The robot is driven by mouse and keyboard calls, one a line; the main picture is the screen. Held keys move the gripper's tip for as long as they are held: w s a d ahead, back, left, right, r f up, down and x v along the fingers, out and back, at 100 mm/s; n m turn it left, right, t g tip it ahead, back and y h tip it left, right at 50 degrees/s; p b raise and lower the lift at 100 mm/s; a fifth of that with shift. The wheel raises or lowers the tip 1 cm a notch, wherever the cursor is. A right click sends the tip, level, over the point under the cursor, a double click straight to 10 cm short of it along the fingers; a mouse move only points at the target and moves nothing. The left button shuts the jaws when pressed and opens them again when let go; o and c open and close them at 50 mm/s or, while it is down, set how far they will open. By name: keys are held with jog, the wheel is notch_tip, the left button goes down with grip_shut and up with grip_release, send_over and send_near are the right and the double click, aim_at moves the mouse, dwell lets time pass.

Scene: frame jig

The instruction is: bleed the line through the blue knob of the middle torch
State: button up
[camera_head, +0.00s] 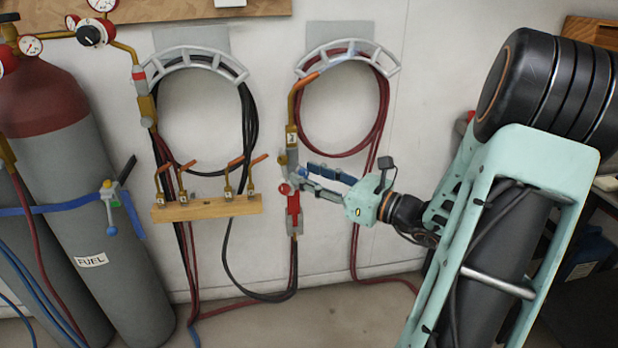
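A brass torch (292,112) with a copper-coloured tip and a numbered tag hangs in front of the right hose hanger. Its lower body has a red knob (285,189) and a red section (293,212). I see no clear blue knob on it; my fingers cover part of that area. My gripper (304,176) reaches in from the right, with its fingertips at or just beside the torch's valve area. One blue finger and one grey finger show, but whether they hold anything is unclear. Another torch (146,102) hangs at the left hanger.
A wooden rack (206,208) with several tagged brass tips stands left of the torch. Red hose (383,115) is coiled on the right hanger (347,52), dark hose on the left one (190,58). A strapped cylinder marked FUEL (75,185) stands at left, with gauges above.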

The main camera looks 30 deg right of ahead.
jog(key=shift+w+a, duration=0.1)
jog(key=shift+w, duration=0.1)
jog(key=shift+c, duration=0.3)
grip_shut()
jog(key=n+b, duration=0.2)
jog(key=n, duration=0.1)
jog(key=shift+f, duration=0.2)
jog(key=shift+s+r+n+b, duration=0.15)
jog(key=shift+n+b, duration=0.15)
jog(key=shift+n, duration=0.5)
jog(key=shift+o, duration=0.3)
grip_release()
jog(key=v, duration=1.2)
